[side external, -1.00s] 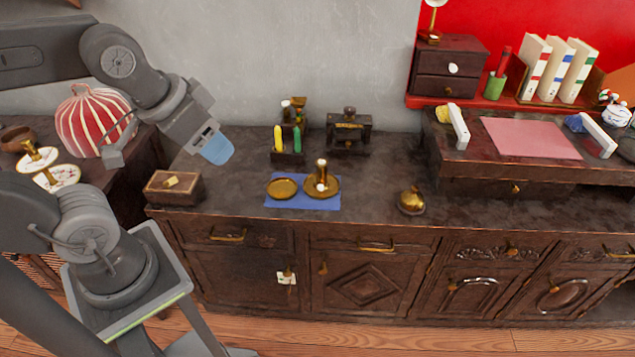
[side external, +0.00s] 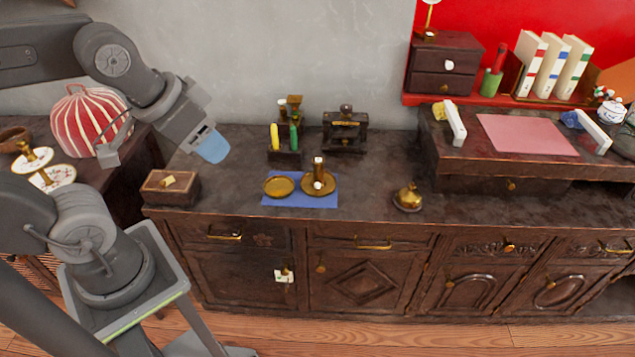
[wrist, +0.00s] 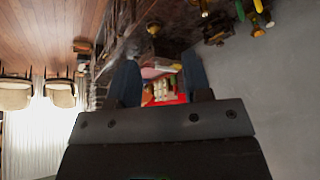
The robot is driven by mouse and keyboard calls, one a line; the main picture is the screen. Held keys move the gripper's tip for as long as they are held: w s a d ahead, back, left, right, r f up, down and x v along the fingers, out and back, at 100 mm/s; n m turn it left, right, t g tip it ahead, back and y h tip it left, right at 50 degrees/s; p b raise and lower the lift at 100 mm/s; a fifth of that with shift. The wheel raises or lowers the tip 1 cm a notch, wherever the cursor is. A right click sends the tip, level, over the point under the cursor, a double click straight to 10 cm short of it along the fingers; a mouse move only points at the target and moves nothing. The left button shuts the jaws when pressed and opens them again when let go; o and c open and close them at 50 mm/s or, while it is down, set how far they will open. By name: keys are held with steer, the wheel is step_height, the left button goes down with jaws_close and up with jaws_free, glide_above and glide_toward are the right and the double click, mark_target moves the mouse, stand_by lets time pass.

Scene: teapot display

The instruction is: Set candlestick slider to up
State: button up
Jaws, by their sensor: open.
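A brass candlestick (side external: 318,169) stands upright on a round brass base on the blue mat (side external: 289,201), on the dark wooden cabinet top. A small white knob (side external: 318,185) shows low on its front; I take this for the slider, but its exact height setting is too small to read. My gripper (side external: 212,147) hangs in the air to the left of the mat, well apart from the candlestick. In the wrist view its two blue fingers (wrist: 160,80) are spread apart with nothing between them.
A flat brass dish (side external: 279,187) lies beside the candlestick. Behind are a rack with yellow and green candles (side external: 285,153) and a dark stand (side external: 345,131). A wooden box (side external: 170,188) sits left, a brass bell (side external: 408,198) right. The top between mat and bell is clear.

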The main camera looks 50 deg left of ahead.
steer(key=w+a+f+m+g+y, duration=0.35)
steer(key=w+f+m+y, duration=0.45)
steer(key=w+f+m, duration=0.6)
steer(key=m+t+y, duration=0.4)
steer(key=m+t, duration=0.1)
steer(key=m, duration=0.5)
glide_toward(318, 186)
steer(key=x, duration=0.9)
steer(key=shift+w+a, duration=0.15)
steer(key=shift+a, duration=0.05)
jaws_close()
